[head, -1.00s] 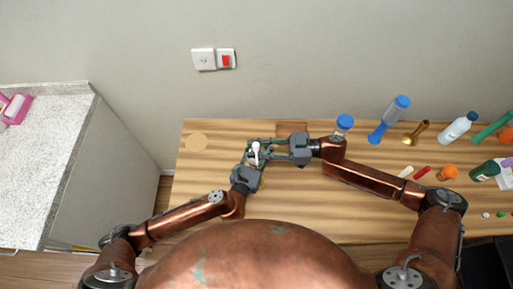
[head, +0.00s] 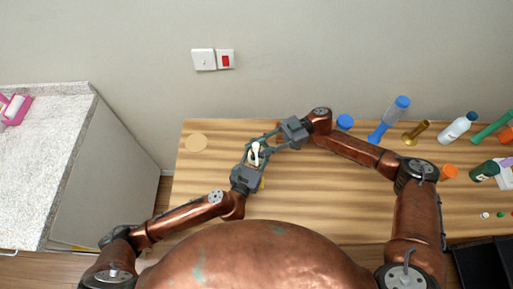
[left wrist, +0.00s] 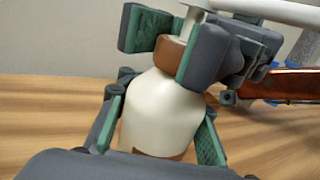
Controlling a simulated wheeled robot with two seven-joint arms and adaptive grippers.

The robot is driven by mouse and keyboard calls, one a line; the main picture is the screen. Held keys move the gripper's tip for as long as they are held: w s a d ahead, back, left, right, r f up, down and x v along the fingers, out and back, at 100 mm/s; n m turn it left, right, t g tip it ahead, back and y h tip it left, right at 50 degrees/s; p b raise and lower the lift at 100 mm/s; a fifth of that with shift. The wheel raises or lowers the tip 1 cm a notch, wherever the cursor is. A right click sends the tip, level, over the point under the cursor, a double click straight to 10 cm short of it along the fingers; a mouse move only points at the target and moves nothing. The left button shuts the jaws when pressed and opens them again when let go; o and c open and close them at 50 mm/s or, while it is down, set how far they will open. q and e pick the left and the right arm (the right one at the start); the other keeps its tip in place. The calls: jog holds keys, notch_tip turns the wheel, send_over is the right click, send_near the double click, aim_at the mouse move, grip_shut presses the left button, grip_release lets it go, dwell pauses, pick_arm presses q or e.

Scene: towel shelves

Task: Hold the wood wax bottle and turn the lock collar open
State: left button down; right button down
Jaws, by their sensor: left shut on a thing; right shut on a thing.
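The wood wax bottle (left wrist: 160,110) has a cream body, a brown lock collar (left wrist: 171,53) and a white pump top. My right gripper (head: 264,141) reaches in from the upper right. In the left wrist view its fingers are shut on the collar, hiding part of it. The collar's lock state cannot be told.
The wall is close behind.

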jog(key=shift+w+f, duration=0.15)
jog(key=c, duration=2)
grip_release()
jog(key=shift+o, duration=0.3)
jog(key=shift+m+t, duration=0.3)
jog(key=shift+t, duration=0.1)
